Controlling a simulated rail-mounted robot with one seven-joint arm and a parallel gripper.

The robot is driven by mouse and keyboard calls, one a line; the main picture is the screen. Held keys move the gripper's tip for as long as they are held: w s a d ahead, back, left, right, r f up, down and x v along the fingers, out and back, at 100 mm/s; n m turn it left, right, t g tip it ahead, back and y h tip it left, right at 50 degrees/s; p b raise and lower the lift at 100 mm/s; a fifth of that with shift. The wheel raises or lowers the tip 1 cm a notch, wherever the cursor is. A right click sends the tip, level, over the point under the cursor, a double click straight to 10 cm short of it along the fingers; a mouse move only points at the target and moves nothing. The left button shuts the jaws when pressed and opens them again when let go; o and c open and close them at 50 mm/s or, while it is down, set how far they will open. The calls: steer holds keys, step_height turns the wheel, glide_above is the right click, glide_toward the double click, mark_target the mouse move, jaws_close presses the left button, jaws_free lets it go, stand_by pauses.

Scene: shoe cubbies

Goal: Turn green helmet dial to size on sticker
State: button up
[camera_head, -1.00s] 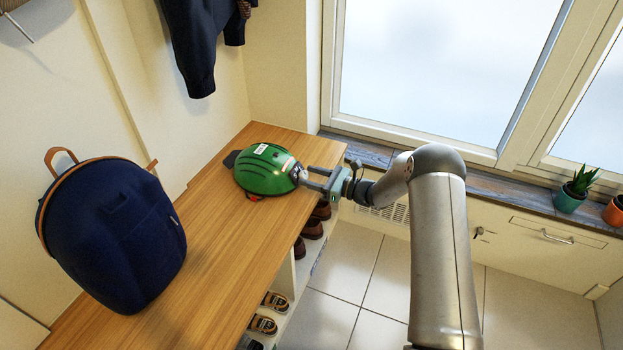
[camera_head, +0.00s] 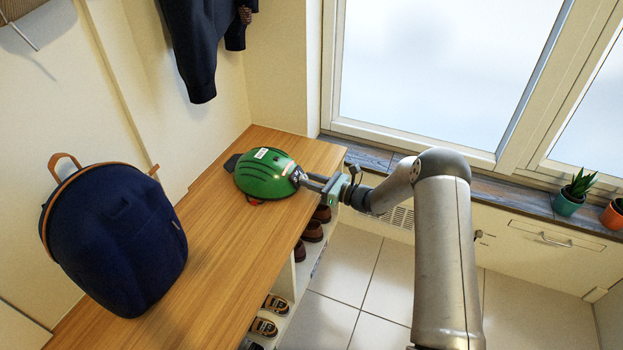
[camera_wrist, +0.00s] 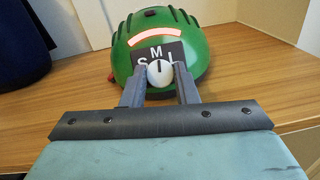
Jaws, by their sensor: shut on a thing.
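The green helmet (camera_head: 262,178) lies on the wooden bench, its dial side facing my gripper. In the wrist view the helmet (camera_wrist: 195,40) has a dark plate (camera_wrist: 175,50) lettered S, M and L, below a pale reddish band. A round white dial (camera_wrist: 159,73) sits under the M, with a dark line that looks roughly upright, towards M. My gripper (camera_wrist: 160,80) is shut on the dial, one finger on each side. It also shows at the helmet's right end in the head view (camera_head: 305,179). A white sticker (camera_head: 261,153) is on the helmet; its print is too small to read.
A dark blue backpack (camera_head: 115,240) stands on the bench (camera_head: 215,235) at the left. Shoes (camera_head: 312,231) sit in the cubbies below. A dark jacket (camera_head: 200,50) hangs behind. Potted plants (camera_head: 571,200) stand on the windowsill at the right.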

steer(key=m+t+h+p, duration=0.1)
steer(key=m+p, duration=0.1)
steer(key=m+t+h+p, duration=0.1)
steer(key=m+p, duration=0.1)
steer(key=m, duration=0.1)
steer(key=m+t+h+p, duration=0.1)
steer(key=m+p, duration=0.1)
steer(key=m, duration=0.1)
steer(key=shift+s+a+r, duration=0.15)
steer(key=shift+s+r, duration=0.1)
steer(key=shift+r, duration=0.1)
steer(key=m+t+h+p, duration=0.1)
steer(key=m+p, duration=0.2)
steer(key=shift+m+h, duration=0.3)
steer(key=shift+h, duration=0.1)
steer(key=shift+a+f+m+h+p, duration=0.1)
steer(key=shift+m+h+p, duration=0.4)
steer(key=shift+m+p, duration=0.35)
steer(key=o, duration=1)
steer(key=p+v, duration=0.2)
steer(key=v, duration=1.5)
steer(key=shift+s, duration=0.3)
